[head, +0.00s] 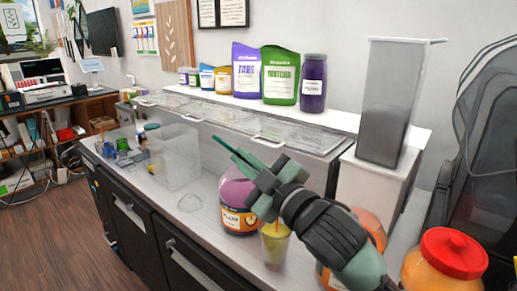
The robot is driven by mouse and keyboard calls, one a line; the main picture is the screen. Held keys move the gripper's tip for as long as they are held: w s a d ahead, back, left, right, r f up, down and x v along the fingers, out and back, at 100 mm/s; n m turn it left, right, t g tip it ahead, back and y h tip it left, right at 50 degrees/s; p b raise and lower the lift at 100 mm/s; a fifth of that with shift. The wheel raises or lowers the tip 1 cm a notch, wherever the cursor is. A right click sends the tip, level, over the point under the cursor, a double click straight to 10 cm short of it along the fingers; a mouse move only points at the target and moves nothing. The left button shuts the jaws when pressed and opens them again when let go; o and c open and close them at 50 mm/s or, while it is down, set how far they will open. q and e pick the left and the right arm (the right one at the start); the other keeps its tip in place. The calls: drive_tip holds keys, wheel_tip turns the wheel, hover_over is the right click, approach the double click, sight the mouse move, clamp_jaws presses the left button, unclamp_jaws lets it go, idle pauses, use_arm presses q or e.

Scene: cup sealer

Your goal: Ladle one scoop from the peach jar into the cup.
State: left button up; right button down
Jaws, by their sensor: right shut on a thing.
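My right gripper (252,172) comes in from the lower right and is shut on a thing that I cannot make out. Thin green bars stick out from it to the upper left. A clear cup (275,245) with yellow contents stands on the counter just below it, partly covered by the gripper. A thin reddish piece shows at the cup's mouth. An orange jar (373,224) is mostly hidden behind my right arm; its label is not readable, so I cannot tell whether it is the peach jar. No ladle bowl can be made out. My left gripper is not in view.
A plum jar (236,200) stands left of the cup. An orange jar with a red lid (453,252) is at the lower right. A clear box (175,155) stands on the counter (205,200). Pouches and jars line the white shelf (345,122). A tall box (390,105) stands behind my arm.

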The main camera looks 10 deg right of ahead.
drive_tip(key=s+a+f+n+g+b, duration=0.1)
drive_tip(key=s+a+f+n, duration=0.1)
drive_tip(key=a+f+n, duration=0.5)
drive_tip(key=shift+s+a+f+n+g+y, duration=0.35)
drive_tip(key=shift+a+f, duration=0.55)
drive_tip(key=shift+f, duration=1.25)
drive_tip(key=w+d+r+m+t+p, duration=0.1)
drive_tip(key=w+d+r+m+p, duration=0.1)
drive_tip(key=d+r+m+p, duration=0.7)
drive_tip(key=w+d+r+m+t+h+p, duration=0.1)
drive_tip(key=w+d+r+m+p, duration=0.1)
drive_tip(key=d+r+m, duration=0.2)
drive_tip(key=w+d+r+m+t+h+p, duration=0.1)
drive_tip(key=d+r+m, duration=0.4)
drive_tip(key=d, duration=0.6)
drive_tip(key=shift+w+d+h+p, duration=0.2)
drive_tip(key=shift+w+h+p, duration=0.15)
drive_tip(key=shift+w+p, duration=0.5)
drive_tip(key=shift+w, duration=0.2)
